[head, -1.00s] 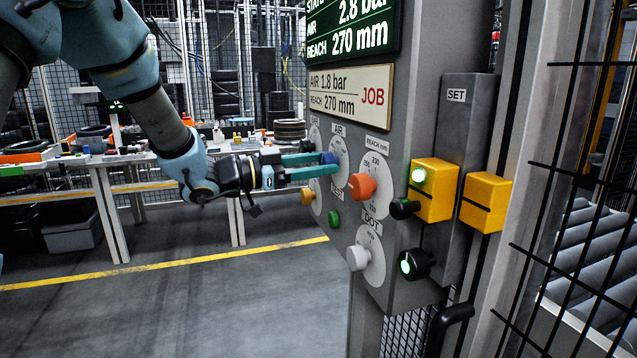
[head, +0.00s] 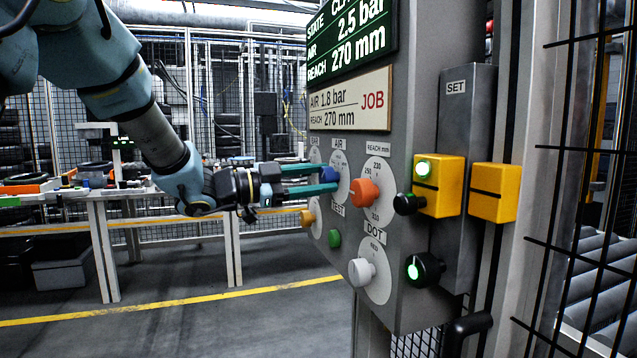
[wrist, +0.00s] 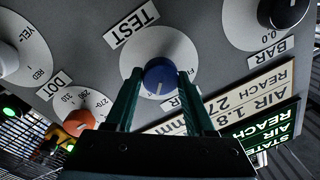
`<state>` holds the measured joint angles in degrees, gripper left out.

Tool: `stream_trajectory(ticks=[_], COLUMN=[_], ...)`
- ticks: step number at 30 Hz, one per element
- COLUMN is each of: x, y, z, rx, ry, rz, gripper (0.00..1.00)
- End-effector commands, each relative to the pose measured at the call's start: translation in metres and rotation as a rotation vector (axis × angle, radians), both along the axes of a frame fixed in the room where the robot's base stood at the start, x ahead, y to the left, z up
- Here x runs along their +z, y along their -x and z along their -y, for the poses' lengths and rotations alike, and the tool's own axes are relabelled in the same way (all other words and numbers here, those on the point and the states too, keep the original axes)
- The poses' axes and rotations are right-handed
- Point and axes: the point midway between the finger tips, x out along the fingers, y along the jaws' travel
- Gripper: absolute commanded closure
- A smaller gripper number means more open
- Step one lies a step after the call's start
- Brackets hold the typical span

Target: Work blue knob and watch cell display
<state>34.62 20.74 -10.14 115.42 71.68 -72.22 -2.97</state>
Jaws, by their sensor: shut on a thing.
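The blue knob (head: 328,174) sits on the AIR dial of the grey panel. In the wrist view the blue knob (wrist: 160,76) has a white pointer line and lies between my two teal fingers. My gripper (head: 325,180) reaches in from the left and is shut on the knob. The green cell display (head: 348,38) reads AIR 2.5 bar and REACH 270 mm; its STATE line is partly cut off by the frame edge. The JOB card (head: 350,98) below it reads AIR 1.8 bar, REACH 270 mm.
Close by on the panel are an orange REACH knob (head: 364,193), a white DOT knob (head: 361,271), a green button (head: 335,238) and a yellow knob (head: 306,217). Yellow boxes (head: 440,187) and black mesh stand right. A workbench (head: 90,197) stands behind left.

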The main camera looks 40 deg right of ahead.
Motion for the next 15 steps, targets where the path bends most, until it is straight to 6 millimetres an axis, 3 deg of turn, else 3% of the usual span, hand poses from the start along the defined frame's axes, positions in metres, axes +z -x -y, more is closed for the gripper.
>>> stream_trajectory(ticks=[6,7,15], x=[0.0001,0.0001,0.0], y=[-0.0004,-0.0004,-0.0003], z=[-0.0002,-0.0002,-0.0001], rx=[0.001,0.001,0.0], ry=[0.0,0.0,0.0], rz=[0.001,0.001,0.0], gripper=[1.0,0.43,0.16])
